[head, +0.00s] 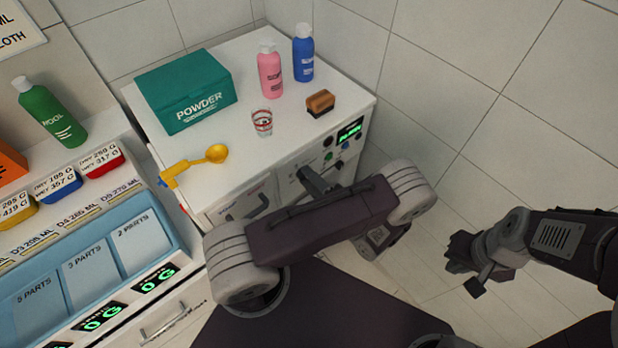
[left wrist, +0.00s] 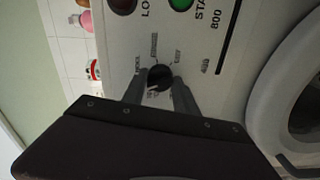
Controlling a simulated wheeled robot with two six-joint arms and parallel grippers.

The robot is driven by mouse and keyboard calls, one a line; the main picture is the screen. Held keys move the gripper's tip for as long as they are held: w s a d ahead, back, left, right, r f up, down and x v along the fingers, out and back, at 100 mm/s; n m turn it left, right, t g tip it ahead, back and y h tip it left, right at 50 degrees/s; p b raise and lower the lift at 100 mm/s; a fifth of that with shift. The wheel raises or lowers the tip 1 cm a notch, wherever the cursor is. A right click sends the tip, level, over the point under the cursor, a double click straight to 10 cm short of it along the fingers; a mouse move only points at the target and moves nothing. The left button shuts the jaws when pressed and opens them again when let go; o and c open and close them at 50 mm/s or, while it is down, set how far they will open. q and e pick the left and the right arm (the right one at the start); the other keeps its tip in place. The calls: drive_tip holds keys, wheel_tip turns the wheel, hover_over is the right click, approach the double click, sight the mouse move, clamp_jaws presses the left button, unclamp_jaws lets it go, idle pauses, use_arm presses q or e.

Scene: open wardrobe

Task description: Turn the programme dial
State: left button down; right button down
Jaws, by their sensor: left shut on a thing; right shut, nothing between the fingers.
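The programme dial (left wrist: 160,76) is a dark round knob with printed labels around it, on the white front panel of the washing machine (left wrist: 225,25). In the left wrist view my left gripper (left wrist: 158,88) has one finger on each side of the dial and is shut on it. In the head view my left gripper (head: 314,181) is at the machine's front, partly behind my own arm; the dial cannot be made out there. My right gripper (head: 466,268) is shut and empty, off to the right of the machine over the tiled floor.
On the machine's top stand a green powder box (head: 186,92), a pink bottle (head: 270,72), a blue bottle (head: 303,55), a brush (head: 320,103), a small glass (head: 262,123) and a yellow scoop (head: 195,163). A counter with a green bottle (head: 50,115) is left. Right floor is clear.

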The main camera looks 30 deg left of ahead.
idle(0.3)
use_arm(q)
drive_tip(key=c, duration=0.9)
unclamp_jaws()
drive_tip(key=shift+c, duration=0.2)
drive_tip(key=b+v, duration=0.2)
drive_tip(key=v, duration=0.7)
drive_tip(key=shift+b, duration=0.35)
drive_tip(key=shift+d, duration=0.1)
